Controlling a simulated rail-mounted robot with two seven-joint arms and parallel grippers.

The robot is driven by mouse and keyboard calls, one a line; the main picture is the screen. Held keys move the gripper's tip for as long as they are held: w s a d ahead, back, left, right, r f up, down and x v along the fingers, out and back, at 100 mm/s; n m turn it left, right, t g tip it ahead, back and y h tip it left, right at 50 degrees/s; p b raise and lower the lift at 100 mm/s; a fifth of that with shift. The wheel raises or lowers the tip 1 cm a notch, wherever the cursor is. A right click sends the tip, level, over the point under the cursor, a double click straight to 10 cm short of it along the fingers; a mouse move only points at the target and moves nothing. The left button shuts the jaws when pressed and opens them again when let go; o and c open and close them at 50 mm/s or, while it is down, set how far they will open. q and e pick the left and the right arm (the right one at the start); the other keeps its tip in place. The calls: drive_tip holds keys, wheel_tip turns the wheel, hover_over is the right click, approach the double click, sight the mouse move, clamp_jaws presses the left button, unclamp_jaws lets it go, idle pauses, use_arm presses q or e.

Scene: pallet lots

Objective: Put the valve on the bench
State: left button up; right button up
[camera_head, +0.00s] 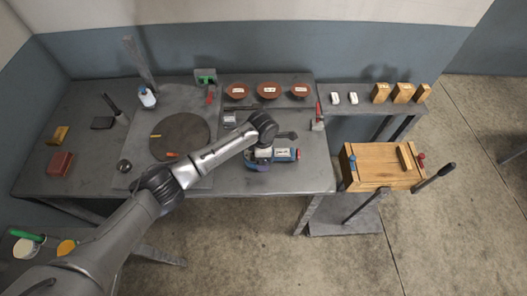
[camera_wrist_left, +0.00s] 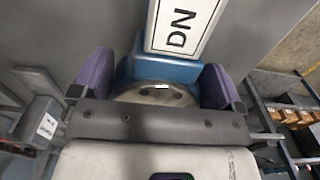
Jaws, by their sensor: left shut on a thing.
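I cannot tell whether the valve touches the bench top. My right gripper is not in view.
A round dark plate (camera_head: 180,136) lies left of the valve. Several reddish round parts (camera_head: 269,89) stand along the back. A wooden crate-like box (camera_head: 378,172) with black handles stands to the right on a lower stand. Bench room is clear around the valve's front.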

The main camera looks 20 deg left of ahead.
use_arm(q)
drive_tip(key=shift+f, duration=0.65)
drive_tip(key=shift+w, duration=0.1)
drive_tip(key=shift+f, duration=0.1)
drive_tip(key=o, duration=1.3)
drive_tip(key=shift+f, duration=0.15)
drive_tip(key=shift+o, duration=0.2)
wheel_tip(320, 180, up, 12)
drive_tip(key=shift+r+p, duration=0.2)
drive_tip(key=shift+p, duration=0.85)
